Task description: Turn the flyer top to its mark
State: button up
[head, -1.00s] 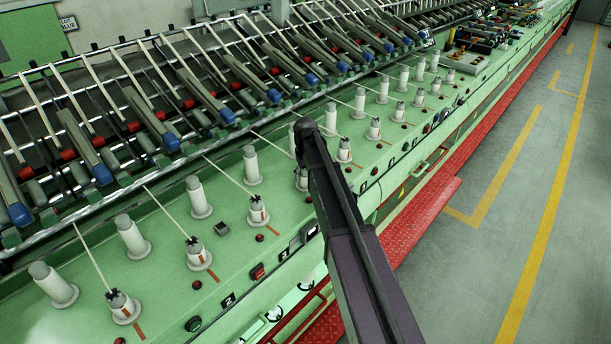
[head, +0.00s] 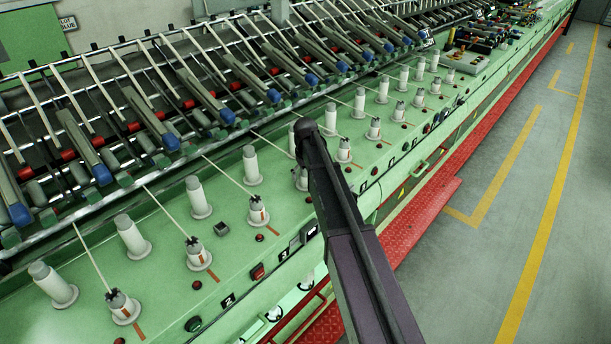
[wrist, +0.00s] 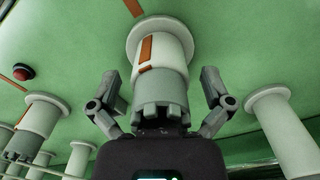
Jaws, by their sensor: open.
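The flyer top (wrist: 160,97) is a grey notched cap on a white body in the wrist view. An orange mark (wrist: 133,7) lies on the green deck beyond the base, a little left of the stripe. My gripper (wrist: 160,84) is open, with one finger on each side of the flyer and a gap on both sides. In the head view my arm hides the gripper and partly covers a white flyer (head: 301,179).
Other flyers (head: 198,254) and plain white posts (head: 132,236) stand in rows along the green deck (head: 165,290). Threads run from the flyers to the rollers. A red button (wrist: 22,72) and a white post (wrist: 280,125) flank the flyer. The grey floor at right is clear.

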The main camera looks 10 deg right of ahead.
jog(key=shift+n, duration=2.5)
jog(key=shift+n, duration=0.3)
jog(key=shift+n, duration=2.5)
jog(key=shift+r, duration=0.1)
notch_tip(320, 180, up, 9)
jog(key=p, duration=0.9)
